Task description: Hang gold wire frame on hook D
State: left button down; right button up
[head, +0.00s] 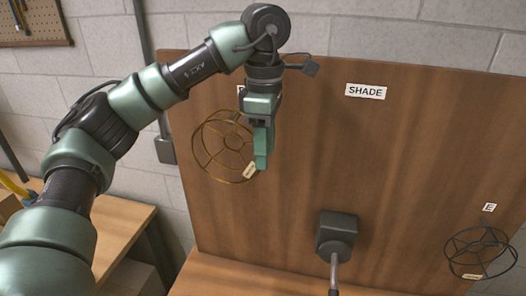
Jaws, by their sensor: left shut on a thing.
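The gold wire frame (208,134) is a round, spoked wire shape in front of the left part of the wooden board, with a small cream tag (249,170) at its lower right. My left gripper (261,160) points down at the frame's right side and is shut on it. The gripper and wrist cover part of the frame and most of a white label (239,89) behind them, so its letter cannot be read. No hook shows clearly there; I cannot tell whether the frame touches one. My right gripper is not in view.
The upright wooden board (400,160) carries a SHADE label (366,91). A black wire frame (480,252) is at the lower right under label E (489,208). A dark box with a metal rod (336,236) stands at the lower middle. A wooden table (120,225) is at left.

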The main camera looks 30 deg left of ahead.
pick_arm(q)
jog(key=w, duration=0.1)
jog(key=w+f, duration=0.1)
jog(key=w+a, duration=0.1)
jog(key=w, duration=0.1)
jog(key=shift+f, duration=0.35)
dwell(0.8)
jog(key=c, duration=0.7)
grip_release()
jog(key=shift+o, duration=0.2)
jog(key=shift+s, duration=0.1)
